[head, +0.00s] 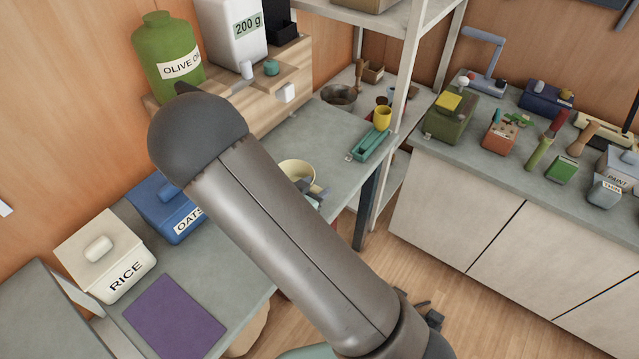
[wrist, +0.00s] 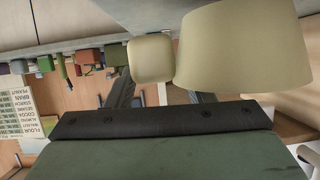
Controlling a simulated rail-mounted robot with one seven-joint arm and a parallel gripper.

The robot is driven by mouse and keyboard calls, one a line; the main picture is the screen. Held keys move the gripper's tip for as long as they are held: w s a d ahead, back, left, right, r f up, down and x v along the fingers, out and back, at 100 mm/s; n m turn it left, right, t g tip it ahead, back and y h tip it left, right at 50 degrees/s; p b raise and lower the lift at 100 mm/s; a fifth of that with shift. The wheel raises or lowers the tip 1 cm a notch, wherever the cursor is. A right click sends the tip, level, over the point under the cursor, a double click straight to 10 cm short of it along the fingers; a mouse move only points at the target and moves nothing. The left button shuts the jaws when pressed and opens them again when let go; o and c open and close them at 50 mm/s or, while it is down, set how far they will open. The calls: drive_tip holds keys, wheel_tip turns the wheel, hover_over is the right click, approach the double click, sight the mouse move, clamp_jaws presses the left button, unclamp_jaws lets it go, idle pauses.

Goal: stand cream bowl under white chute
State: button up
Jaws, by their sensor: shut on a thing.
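The cream bowl (head: 297,170) shows in the head view just past my arm, over the grey counter; its lower part is hidden. In the wrist view the bowl (wrist: 245,48) fills the upper right, with a smaller cream block (wrist: 151,58) beside it, seemingly its handle. My gripper (wrist: 163,92) is shut on the bowl at this block. In the head view my gripper (head: 313,188) is mostly hidden behind my arm. I cannot tell whether the bowl touches the counter.
The wooden stand (head: 288,57) bears a green olive oil jar (head: 165,50) and a white 200 g container (head: 230,35). A teal tray (head: 371,145) and yellow cup (head: 383,117) are near a pale shelf post (head: 402,75). Blue oats and white rice boxes stand left.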

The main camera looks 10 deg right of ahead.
drive_tip(key=w+d, duration=0.1)
drive_tip(key=w, duration=0.5)
drive_tip(key=w+d, duration=0.1)
drive_tip(key=w, duration=0.6)
drive_tip(key=w+d+p, duration=0.1)
drive_tip(key=w, duration=0.5)
drive_tip(key=shift+w+f, duration=0.15)
drive_tip(key=shift+w, duration=0.2)
drive_tip(key=shift+w+f, duration=0.15)
drive_tip(key=shift+f, duration=0.05)
drive_tip(key=shift+f+b, duration=0.4)
drive_tip(key=shift+b, duration=0.05)
drive_tip(key=shift+f+b, duration=0.3)
drive_tip(key=shift+f, duration=0.15)
drive_tip(key=o, duration=1.2)
drive_tip(key=shift+o, duration=0.2)
drive_tip(key=b+v, duration=0.2)
drive_tip(key=v, duration=1.5)
drive_tip(key=shift+a+r, duration=0.1)
drive_tip(key=shift+a, duration=0.05)
